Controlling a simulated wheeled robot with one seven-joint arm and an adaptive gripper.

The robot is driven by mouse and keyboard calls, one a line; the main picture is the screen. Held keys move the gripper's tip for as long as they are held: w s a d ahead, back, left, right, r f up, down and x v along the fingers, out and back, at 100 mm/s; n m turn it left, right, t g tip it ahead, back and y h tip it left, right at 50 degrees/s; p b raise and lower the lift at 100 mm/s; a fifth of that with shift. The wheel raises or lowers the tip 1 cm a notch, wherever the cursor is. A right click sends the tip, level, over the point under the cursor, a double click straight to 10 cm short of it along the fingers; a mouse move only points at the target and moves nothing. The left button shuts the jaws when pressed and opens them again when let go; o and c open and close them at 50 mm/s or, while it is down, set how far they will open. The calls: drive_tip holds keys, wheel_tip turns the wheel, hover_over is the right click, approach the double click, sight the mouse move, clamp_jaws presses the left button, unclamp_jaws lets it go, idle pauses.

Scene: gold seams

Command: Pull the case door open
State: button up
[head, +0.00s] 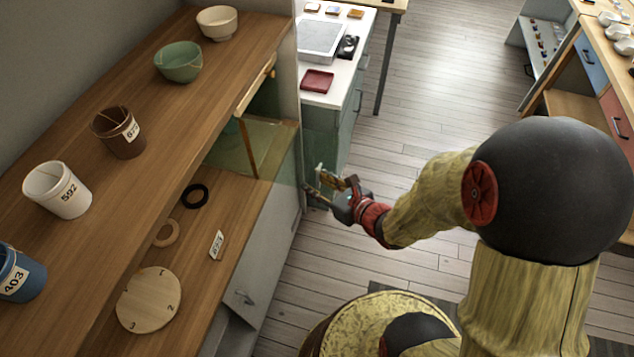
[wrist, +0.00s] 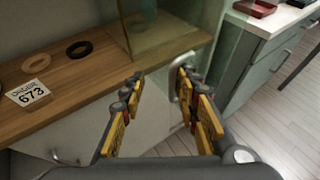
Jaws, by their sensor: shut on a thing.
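The glass case (head: 262,135) stands at the far end of the wooden counter, with greenish clear panes and a thin wooden edge post. It also shows at the top of the wrist view (wrist: 165,35). My gripper (head: 328,186) is at the case's right front, out past the counter edge. The fingers stand well apart. The clear door pane is hard to make out, so I cannot tell its angle.
An upper shelf (head: 150,90) with several cups and bowls runs above the counter. On the counter lie a dark ring (head: 194,196), a tan ring (head: 166,233), a number card (head: 216,245) and a round numbered board (head: 148,300). A green cabinet (head: 325,135) stands behind my gripper.

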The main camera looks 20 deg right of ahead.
drive_tip(key=shift+w+d+r, duration=0.1)
drive_tip(key=shift+w+r, duration=0.3)
drive_tip(key=shift+r, duration=0.45)
drive_tip(key=s+f+v, duration=0.1)
drive_tip(key=v, duration=1.1)
drive_tip(key=shift+f, duration=0.4)
drive_tip(key=shift+w, duration=0.1)
